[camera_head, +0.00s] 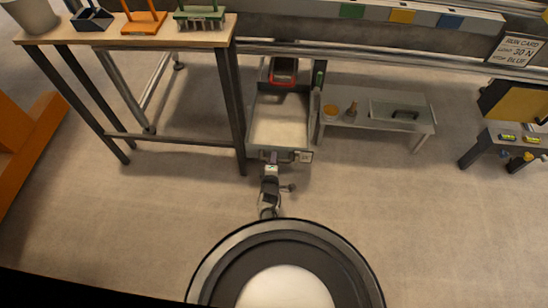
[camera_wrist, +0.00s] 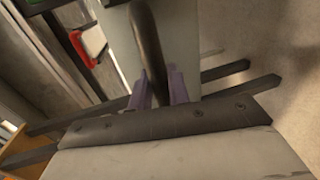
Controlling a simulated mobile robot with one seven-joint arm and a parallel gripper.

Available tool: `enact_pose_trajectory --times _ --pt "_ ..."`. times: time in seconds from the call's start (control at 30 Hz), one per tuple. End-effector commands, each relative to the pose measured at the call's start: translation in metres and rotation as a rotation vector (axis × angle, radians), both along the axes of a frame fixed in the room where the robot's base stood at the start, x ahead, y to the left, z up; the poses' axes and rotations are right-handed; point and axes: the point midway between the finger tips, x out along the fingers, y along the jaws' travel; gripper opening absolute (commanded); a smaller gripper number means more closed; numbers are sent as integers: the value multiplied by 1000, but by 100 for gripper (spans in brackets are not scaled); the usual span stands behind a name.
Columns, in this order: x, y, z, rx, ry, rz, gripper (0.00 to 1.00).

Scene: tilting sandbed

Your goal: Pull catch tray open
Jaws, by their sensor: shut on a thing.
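The catch tray appears to be the grey-walled, pale-floored tray (camera_head: 251,122) at the centre of the head view. Its front edge faces me and carries a handle (camera_head: 287,158). My gripper (camera_head: 271,162) is at the left part of this front edge, with the arm reaching up from below. In the wrist view, the two purple fingers of my gripper (camera_wrist: 157,88) are closed around a dark bar handle (camera_wrist: 146,35), one finger on each side. The grey panel beside the bar appears to be the tray's front.
A wooden-topped workbench (camera_head: 120,38) stands close to the left of the tray. A red-framed part (camera_head: 283,72) is behind the tray. The floor in front is clear around my arm.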

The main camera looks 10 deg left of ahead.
Motion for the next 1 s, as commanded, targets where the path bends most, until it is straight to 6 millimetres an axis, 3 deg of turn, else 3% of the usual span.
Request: enact_pose_trajectory --times 0.33,0.37,0.5,0.8,1.0 --pt "0 1 0 0 0 2 0" --pt "0 1 0 0 0 2 22" --pt "0 1 0 0 0 2 38" --pt "0 1 3 0 -1 1 38" --pt "0 0 32 1 -3 1 38"
